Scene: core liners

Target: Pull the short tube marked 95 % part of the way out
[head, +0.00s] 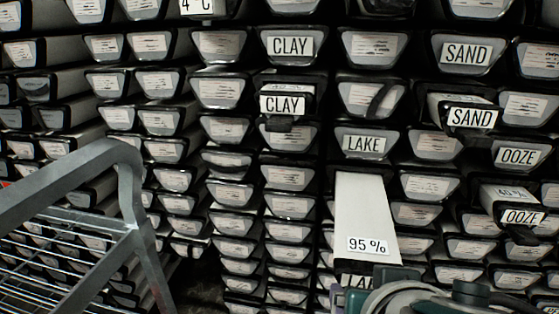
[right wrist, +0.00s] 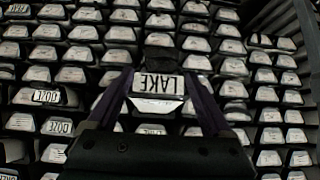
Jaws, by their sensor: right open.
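The short tube marked 95 % (head: 362,205) juts out of the rack in the head view, below a tube end labelled LAKE. Its white top shows, with the 95 % label near its front. A LAKE label on its front end is partly cut off by my right arm. In the right wrist view, which is upside down, a LAKE tube end (right wrist: 157,85) with a black handle (right wrist: 158,42) lies between the fingers of my right gripper (right wrist: 159,76). The gripper is open, one finger on each side; contact cannot be told. My left gripper is not in view.
Other tubes jut out: CLAY (head: 283,103) at upper left, SAND (head: 472,117) at upper right and OOZE (head: 522,216) at right. A grey metal frame with wire shelving (head: 130,190) stands at the left. Tube ends fill the rack closely.

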